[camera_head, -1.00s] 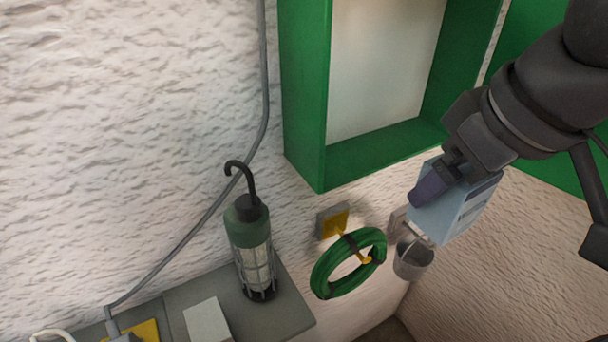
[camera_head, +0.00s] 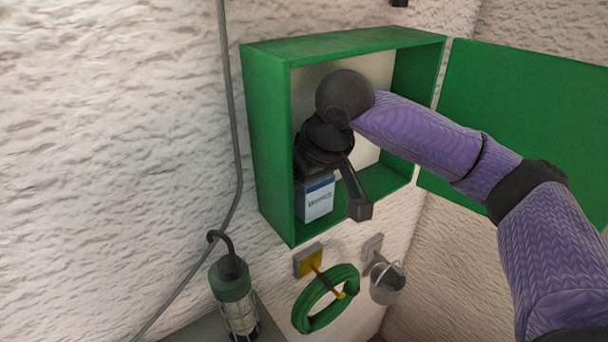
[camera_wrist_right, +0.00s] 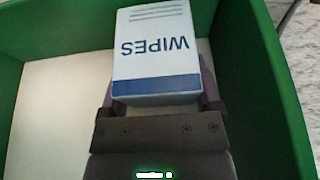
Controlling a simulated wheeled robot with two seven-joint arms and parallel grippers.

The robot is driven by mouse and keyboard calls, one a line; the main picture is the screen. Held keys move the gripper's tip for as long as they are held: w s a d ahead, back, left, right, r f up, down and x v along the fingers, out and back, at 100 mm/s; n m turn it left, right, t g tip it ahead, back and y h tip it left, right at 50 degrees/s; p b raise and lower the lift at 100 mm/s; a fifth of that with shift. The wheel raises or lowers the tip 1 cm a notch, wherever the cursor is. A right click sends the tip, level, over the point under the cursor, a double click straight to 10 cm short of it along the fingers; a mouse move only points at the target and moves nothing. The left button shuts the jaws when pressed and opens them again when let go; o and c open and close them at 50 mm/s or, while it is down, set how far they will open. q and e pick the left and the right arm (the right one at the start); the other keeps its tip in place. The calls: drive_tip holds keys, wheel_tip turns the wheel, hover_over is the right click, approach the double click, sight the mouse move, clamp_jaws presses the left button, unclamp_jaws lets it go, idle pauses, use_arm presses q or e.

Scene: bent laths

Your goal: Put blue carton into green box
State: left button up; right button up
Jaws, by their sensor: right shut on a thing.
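The blue carton (camera_head: 316,199), pale with a dark blue band, is inside the green box at its left end, low near the floor. In the right wrist view the carton (camera_wrist_right: 157,52) shows the word WIPES, upside down. My right gripper (camera_wrist_right: 160,88) is shut on it, one finger on each side. In the head view its fingers are mostly hidden behind the wrist. The green box (camera_head: 268,140) is an open wall cabinet; its green wall (camera_wrist_right: 262,75) also shows in the wrist view. Whether the carton touches the box floor I cannot tell. My left gripper is not in view.
The box's green door (camera_head: 530,120) stands open at the right. A caged lamp (camera_head: 233,295) stands at the lower left. A grey cable (camera_head: 230,110) runs down the wall.

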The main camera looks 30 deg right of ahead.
drive_tip(key=shift+w+a, duration=0.1)
drive_tip(key=shift+w, duration=0.75)
drive_tip(key=shift+f, duration=0.3)
drive_tip(key=shift+s, duration=0.25)
drive_tip(key=o, duration=1)
drive_tip(key=shift+w+f, duration=0.1)
drive_tip(key=shift+f, duration=0.05)
drive_tip(key=shift+o, duration=0.2)
drive_tip(key=shift+r, duration=0.25)
drive_tip(key=s+d+r+b, duration=0.1)
drive_tip(key=s, duration=1.1)
drive_tip(key=shift+s+b, duration=0.25)
drive_tip(key=shift+b, duration=0.05)
